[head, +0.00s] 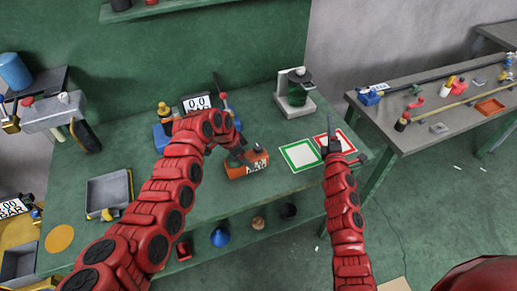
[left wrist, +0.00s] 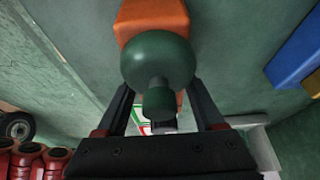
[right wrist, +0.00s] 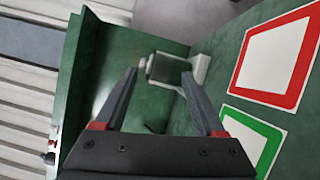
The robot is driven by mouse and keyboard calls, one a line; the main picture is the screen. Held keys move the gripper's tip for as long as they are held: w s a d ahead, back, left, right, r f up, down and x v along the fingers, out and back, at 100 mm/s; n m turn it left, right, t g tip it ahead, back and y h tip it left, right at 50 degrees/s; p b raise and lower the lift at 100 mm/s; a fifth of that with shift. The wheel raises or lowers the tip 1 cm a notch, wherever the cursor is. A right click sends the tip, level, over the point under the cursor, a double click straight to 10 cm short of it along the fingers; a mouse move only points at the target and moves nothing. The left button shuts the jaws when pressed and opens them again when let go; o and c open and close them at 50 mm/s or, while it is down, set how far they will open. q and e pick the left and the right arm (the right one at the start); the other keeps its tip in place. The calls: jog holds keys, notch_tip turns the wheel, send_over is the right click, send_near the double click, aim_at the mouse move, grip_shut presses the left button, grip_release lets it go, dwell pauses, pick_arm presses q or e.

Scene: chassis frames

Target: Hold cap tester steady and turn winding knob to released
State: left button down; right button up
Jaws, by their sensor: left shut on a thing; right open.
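The orange device (head: 246,167), which I take for the cap tester, sits on the green bench and has a label on its front and a dark knob (head: 258,149) on top. In the left wrist view its orange body (left wrist: 150,18) lies behind a green round part (left wrist: 158,60) with a short stub. My left gripper (head: 243,158) is shut on the device; its fingertips are partly hidden by the round part. My right gripper (head: 332,142) is open and empty over the red-framed square, to the right of the device; its parted fingers show in the right wrist view (right wrist: 158,80).
A green-framed square (head: 300,155) and a red-framed square (head: 347,143) lie right of the device. A pale stand with a dark cylinder (head: 294,100) is behind. A gauge display (head: 197,103) stands behind my left arm. A grey tray (head: 108,192) is at left.

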jog(key=s+a+f+n+y, duration=0.2)
jog(key=s+a+n+y, duration=0.5)
jog(key=n, duration=0.5)
jog(key=n+g+y, duration=0.3)
jog(key=n+y, duration=0.2)
jog(key=n, duration=0.7)
send_near(262, 152)
jog(key=shift+d+r, duration=0.25)
jog(key=shift+r, duration=0.2)
jog(key=shift+a+f+g+y, duration=0.1)
jog(key=shift+a+g+y, duration=0.2)
jog(key=shift+a, duration=0.05)
jog(key=x, duration=1.1)
jog(key=shift+w+f, duration=0.1)
jog(key=shift+w, duration=0.15)
grip_shut()
